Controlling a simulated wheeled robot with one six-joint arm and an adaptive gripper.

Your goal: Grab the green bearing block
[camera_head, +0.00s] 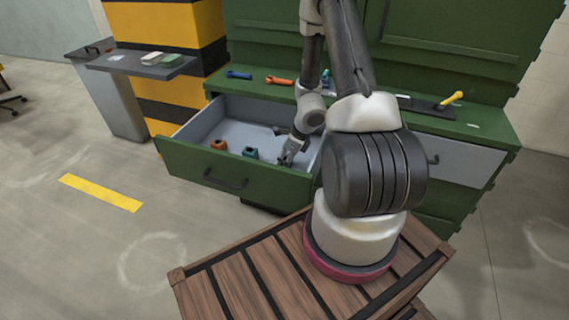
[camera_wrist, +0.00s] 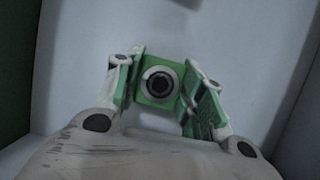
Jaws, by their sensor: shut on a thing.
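The green bearing block (camera_wrist: 158,100) shows in the wrist view as a green square with a pale ring around a dark bore. My gripper (camera_wrist: 165,76) has a finger on each side of the block and is shut on it. In the head view my gripper (camera_head: 287,157) points down inside the open drawer (camera_head: 192,160), near its right side. The green block cannot be made out in the head view. In the wrist view the pale drawer floor lies behind the block; any gap between them cannot be told.
An orange part (camera_head: 218,145) and a teal part (camera_head: 250,153) lie in the drawer, left of my gripper. A dark item (camera_head: 279,131) lies farther back. Drawer walls surround the gripper. Tools, including an orange wrench (camera_head: 279,81), lie on the green bench above.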

